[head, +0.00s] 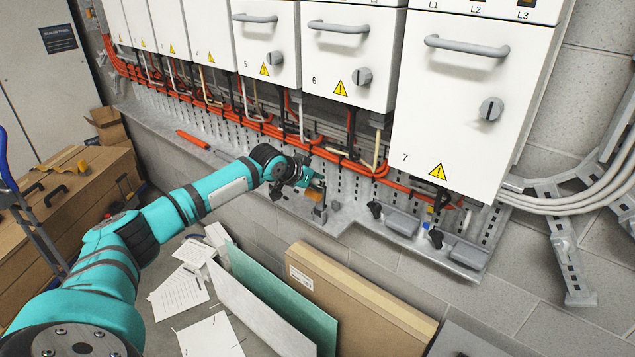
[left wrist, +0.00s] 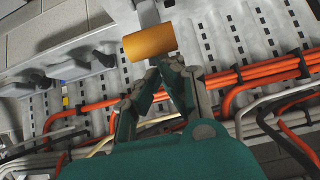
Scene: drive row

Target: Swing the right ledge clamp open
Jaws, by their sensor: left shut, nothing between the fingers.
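An orange cylindrical grip (head: 314,194) on a grey metal bracket (head: 320,213) stands at the ledge below the cabinets, beside my left gripper (head: 303,182). In the left wrist view the orange grip (left wrist: 149,42) lies just beyond the fingertips of my left gripper (left wrist: 160,70). The fingers are shut with nothing between them; whether they touch the grip I cannot tell. Further right on the ledge sit two grey blocks (head: 402,222) (head: 464,252) with black knobs (head: 375,209) (head: 436,238). The frames do not show clearly which piece is the right ledge clamp. My right gripper is not in view.
Orange cables (head: 345,165) run along the slotted wall just behind the ledge (head: 350,232), under the white cabinets (head: 457,110). Boards (head: 340,290) lean against the low wall. Papers (head: 180,293) lie on the floor. A wooden chest (head: 70,210) stands at left.

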